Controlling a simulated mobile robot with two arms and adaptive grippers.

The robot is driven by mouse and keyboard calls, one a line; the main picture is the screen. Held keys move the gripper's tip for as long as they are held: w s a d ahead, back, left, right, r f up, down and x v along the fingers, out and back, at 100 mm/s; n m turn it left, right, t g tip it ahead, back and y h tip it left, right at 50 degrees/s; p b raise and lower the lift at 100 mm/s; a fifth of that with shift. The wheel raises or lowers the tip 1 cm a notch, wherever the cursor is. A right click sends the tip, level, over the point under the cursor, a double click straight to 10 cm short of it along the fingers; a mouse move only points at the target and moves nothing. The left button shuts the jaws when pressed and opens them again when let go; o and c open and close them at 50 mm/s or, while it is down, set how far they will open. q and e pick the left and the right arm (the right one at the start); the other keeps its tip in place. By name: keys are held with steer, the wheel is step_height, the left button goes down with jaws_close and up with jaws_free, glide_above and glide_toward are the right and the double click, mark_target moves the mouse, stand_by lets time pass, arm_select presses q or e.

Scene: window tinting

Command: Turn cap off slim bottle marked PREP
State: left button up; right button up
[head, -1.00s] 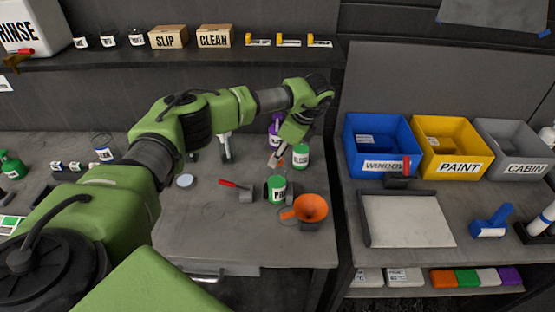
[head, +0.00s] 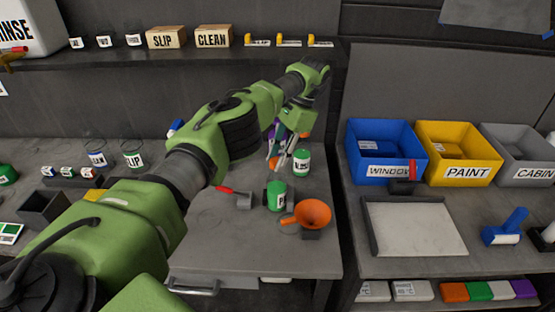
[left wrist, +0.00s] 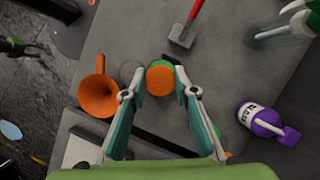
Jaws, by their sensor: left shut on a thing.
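A green rim (left wrist: 164,62) shows just past the cap, seemingly the bottle top below. I cannot tell whether cap and bottle touch.
An orange funnel (head: 312,213) stands close right of the bottle. A red-handled tool (head: 240,198) lies to its left. Bare bench lies at the front left.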

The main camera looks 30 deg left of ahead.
arm_select(q)
steer(key=o, duration=1.2)
steer(key=shift+d, duration=0.1)
steer(key=shift+o, duration=0.2)
steer(key=m+p, duration=0.2)
steer(key=p, duration=0.1)
steer(key=m+t+y+p, duration=0.1)
steer(key=m+p, duration=0.1)
steer(key=p, duration=0.1)
steer(key=m+p, duration=0.2)
steer(key=p, duration=0.1)
steer(key=shift+r+m+t+y, duration=0.3)
steer(key=shift+r+y, duration=0.05)
steer(key=shift+y, duration=0.05)
steer(key=m, duration=0.1)
steer(key=m+t, duration=0.1)
steer(key=shift+f+m, duration=0.3)
steer(key=shift+f, duration=0.1)
steer(key=m+t, duration=0.1)
steer(key=m, duration=0.3)
steer(key=shift+m+t, duration=0.3)
steer(key=shift+t, duration=0.1)
steer(key=c, duration=1.2)
steer(key=shift+f+n+b, duration=0.1)
steer(key=shift+n+b, duration=0.3)
steer(key=shift+b, duration=0.1)
steer(key=shift+c, duration=0.2)
steer(key=shift+w+r, duration=0.1)
steer(key=shift+r, duration=0.2)
